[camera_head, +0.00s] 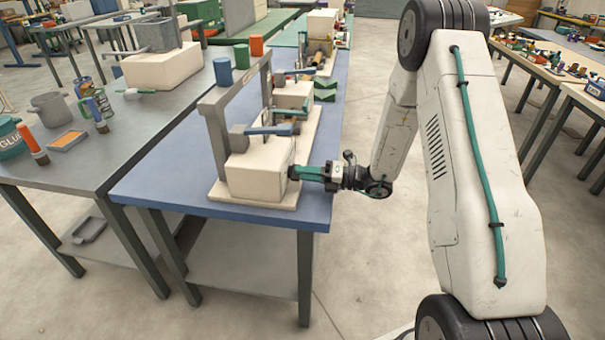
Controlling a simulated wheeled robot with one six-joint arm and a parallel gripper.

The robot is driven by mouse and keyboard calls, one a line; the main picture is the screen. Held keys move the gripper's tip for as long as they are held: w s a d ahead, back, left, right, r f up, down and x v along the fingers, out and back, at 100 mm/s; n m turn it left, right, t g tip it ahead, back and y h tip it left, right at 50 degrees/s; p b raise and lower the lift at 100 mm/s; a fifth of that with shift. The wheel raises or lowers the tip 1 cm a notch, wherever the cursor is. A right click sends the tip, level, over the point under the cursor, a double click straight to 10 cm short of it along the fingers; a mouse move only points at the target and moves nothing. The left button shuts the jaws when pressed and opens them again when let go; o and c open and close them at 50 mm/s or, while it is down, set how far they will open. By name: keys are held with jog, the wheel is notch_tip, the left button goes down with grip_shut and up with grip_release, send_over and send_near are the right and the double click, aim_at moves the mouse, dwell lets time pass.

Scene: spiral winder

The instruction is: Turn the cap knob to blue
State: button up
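The spiral winder (258,168) is a cream block with a grey upright frame (215,135), standing on a pale base plate at the near end of the blue table. My gripper (301,173) comes in from the right, roughly level, its green fingers pointing left at the right side of the cream block. A small dark part, perhaps the cap knob (292,173), shows at the fingertips against that side. The fingers mostly cover it. I cannot tell whether they touch or grip it, and no blue mark or knob setting can be made out.
More cream machine units (293,95) stand farther back on the blue table (160,186). A grey table (100,150) with tools adjoins at left. The floor (345,270) right of the blue table is clear.

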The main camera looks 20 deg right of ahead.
jog(key=shift+w+a, duration=0.2)
jog(key=shift+a, duration=0.25)
grip_shut()
